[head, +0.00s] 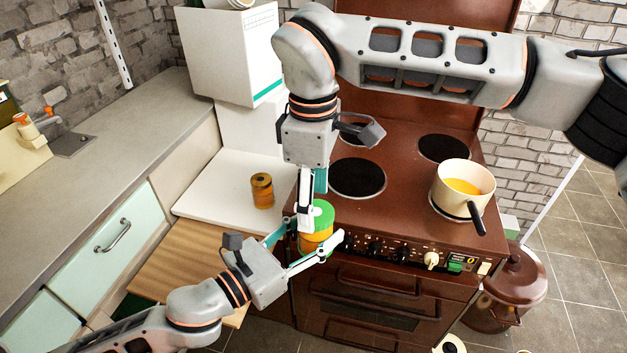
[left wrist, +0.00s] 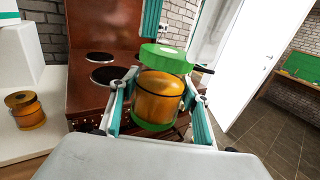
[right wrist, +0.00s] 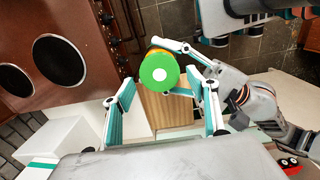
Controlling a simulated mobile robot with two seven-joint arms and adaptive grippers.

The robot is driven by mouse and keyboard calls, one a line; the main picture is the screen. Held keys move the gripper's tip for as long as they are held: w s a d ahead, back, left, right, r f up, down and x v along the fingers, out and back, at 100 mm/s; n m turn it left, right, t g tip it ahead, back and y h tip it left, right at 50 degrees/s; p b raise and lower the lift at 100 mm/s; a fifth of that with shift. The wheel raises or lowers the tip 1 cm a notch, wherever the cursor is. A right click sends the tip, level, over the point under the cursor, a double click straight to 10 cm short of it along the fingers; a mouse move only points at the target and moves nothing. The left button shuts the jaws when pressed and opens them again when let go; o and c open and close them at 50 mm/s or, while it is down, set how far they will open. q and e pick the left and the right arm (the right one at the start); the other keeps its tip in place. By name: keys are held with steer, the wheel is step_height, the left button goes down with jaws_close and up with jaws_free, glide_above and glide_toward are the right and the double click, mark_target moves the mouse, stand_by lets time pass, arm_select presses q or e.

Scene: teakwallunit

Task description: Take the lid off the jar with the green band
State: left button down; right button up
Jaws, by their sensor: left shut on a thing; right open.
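The orange jar (left wrist: 160,98) has a green band (left wrist: 150,125) around its bottom. Its green lid (left wrist: 166,59) sits at its top; the lid also shows from above in the right wrist view (right wrist: 160,73). My left gripper (head: 302,247) is shut around the jar's body, one finger on each side, and holds it upright in front of the stove. My right gripper (head: 311,205) comes down from above, open, close to the lid. In the right wrist view the lid lies ahead, between its two spread fingers (right wrist: 163,98). I cannot tell whether the fingers touch the lid.
A second, amber jar (head: 262,191) stands on the white counter (head: 222,190). The brown stove (head: 400,195) carries a cream pot (head: 462,190) with a dark handle and orange contents. A wooden board (head: 180,262) lies left of the held jar. A brown lidded bin (head: 508,290) stands right.

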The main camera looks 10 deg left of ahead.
steer(key=shift+f, duration=0.75)
